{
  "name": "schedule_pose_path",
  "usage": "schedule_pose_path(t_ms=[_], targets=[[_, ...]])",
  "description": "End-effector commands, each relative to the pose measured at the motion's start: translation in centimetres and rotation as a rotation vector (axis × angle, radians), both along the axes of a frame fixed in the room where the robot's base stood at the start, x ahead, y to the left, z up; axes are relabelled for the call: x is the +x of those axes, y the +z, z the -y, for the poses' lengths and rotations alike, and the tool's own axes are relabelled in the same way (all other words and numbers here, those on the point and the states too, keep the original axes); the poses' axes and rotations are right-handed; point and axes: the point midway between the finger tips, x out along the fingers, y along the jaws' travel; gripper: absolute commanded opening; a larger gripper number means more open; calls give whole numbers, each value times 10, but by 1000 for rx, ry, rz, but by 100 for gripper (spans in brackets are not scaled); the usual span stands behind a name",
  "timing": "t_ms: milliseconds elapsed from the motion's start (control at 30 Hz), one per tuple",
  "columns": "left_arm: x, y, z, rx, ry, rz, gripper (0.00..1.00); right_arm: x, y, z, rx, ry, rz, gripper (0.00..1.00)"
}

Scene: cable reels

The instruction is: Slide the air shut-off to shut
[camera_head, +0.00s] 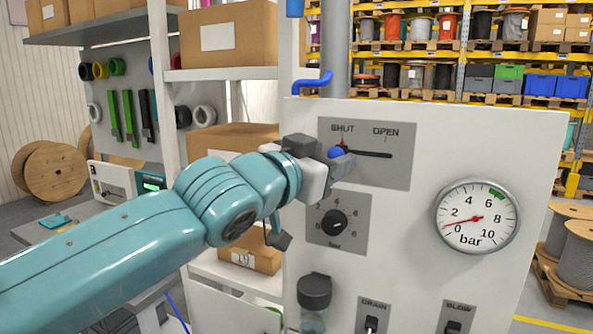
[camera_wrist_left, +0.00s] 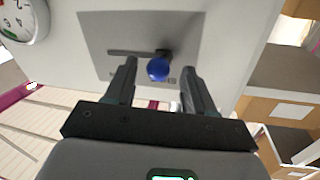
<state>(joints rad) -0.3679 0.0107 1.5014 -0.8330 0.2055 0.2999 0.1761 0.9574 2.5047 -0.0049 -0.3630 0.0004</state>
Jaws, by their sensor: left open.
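The air shut-off is a slider with a blue ball knob (camera_head: 336,152) on a grey plate (camera_head: 398,172) marked SHUT and OPEN. The knob is at the SHUT end, and the dark slot runs from it to the right under OPEN. My left gripper (camera_head: 331,166) is at the knob and partly hides it. In the left wrist view the blue knob (camera_wrist_left: 158,69) shows between the two spread fingers of my left gripper (camera_wrist_left: 157,78), with gaps on both sides. The slot there stretches left from the knob. My right gripper is out of view.
Below the slider is a black dial (camera_head: 334,223). A pressure gauge (camera_head: 477,219) on the right has its red needle near 0. DRAIN (camera_head: 372,324) and BLOW (camera_head: 453,327) switches sit at the bottom. A shelf with boxes (camera_head: 228,32) stands left of the white panel.

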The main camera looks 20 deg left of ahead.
Motion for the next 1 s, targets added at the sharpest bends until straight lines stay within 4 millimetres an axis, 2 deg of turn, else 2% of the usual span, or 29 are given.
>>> schedule_pose_path(t_ms=[200,500,700,1000], targets=[[-53,-4,-13,-4,-2,7,54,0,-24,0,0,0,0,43],[-123,-3,-30,-3,-3,5,54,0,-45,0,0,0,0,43],[-145,-1,-35,-2,-2,2,54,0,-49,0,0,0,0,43],[-148,0,-36,-1,0,0,54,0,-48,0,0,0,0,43]])
